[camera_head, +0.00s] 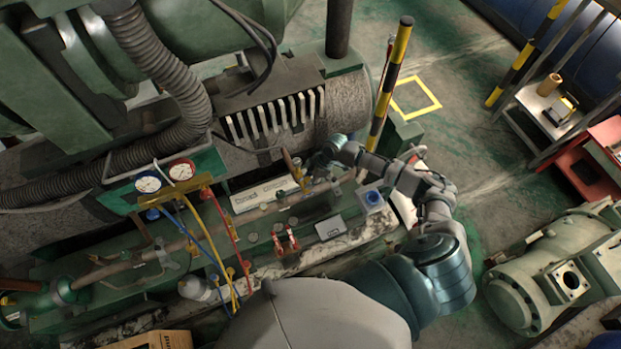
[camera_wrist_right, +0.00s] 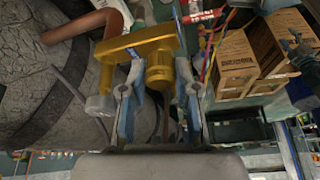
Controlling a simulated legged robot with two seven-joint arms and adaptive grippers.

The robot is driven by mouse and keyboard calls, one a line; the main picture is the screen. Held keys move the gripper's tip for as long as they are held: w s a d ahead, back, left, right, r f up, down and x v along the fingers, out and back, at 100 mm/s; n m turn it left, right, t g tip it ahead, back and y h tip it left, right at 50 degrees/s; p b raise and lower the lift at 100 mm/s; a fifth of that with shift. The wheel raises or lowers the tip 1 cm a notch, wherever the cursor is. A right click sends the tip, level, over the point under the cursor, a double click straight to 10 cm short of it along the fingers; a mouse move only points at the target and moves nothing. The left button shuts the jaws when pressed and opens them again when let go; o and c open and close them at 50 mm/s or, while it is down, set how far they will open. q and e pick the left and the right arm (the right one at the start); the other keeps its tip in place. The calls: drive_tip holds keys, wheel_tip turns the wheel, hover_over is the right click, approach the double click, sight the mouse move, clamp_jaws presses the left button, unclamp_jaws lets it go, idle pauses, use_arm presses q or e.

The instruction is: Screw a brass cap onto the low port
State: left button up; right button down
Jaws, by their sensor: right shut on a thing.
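My right gripper (camera_head: 309,172) is at the pipework beside the grey ribbed machine in the head view. In the right wrist view its two fingers (camera_wrist_right: 158,92) stand on either side of a brass cap (camera_wrist_right: 159,69), and the gripper is shut on it. The cap lines up with the end of a brass valve body (camera_wrist_right: 140,44), the port. It appears to touch the port, but I cannot tell whether the threads are engaged. In the head view the gripper largely hides the cap and port. My left gripper is not in view.
A gauge manifold (camera_head: 163,181) with blue, yellow and red hoses is left of the gripper. A yellow-black post (camera_head: 391,80) rises behind my right arm. Cardboard boxes (camera_wrist_right: 235,65) show in the wrist view.

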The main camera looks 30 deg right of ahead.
drive_tip(key=shift+a, duration=0.25)
drive_tip(key=shift+r+p, duration=0.35)
drive_tip(key=shift+p+v, duration=1.15)
drive_tip(key=shift+w+a+r+n+b, duration=0.2)
drive_tip(key=shift+a+n+b, duration=0.1)
drive_tip(key=r+n+g+b, duration=0.1)
drive_tip(key=n, duration=0.1)
drive_tip(key=a+r+n+g+b, duration=0.1)
drive_tip(key=n+b, duration=0.1)
drive_tip(key=shift+w+r, duration=0.2)
drive_tip(key=shift+r, duration=0.2)
drive_tip(key=shift+r+n, duration=0.25)
drive_tip(key=shift+n, duration=0.25)
drive_tip(key=shift+b, duration=0.4)
wheel_tip(320, 180, down, 5)
drive_tip(key=b, duration=0.4)
drive_tip(key=shift+s+d+b, duration=0.1)
drive_tip(key=shift+d+b, duration=0.05)
drive_tip(key=shift+b, duration=0.15)
drive_tip(key=shift+f+b, duration=0.35)
drive_tip(key=shift+f, duration=0.05)
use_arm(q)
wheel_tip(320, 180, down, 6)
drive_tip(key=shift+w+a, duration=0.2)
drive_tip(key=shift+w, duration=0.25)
use_arm(e)
drive_tip(key=shift+r, duration=0.15)
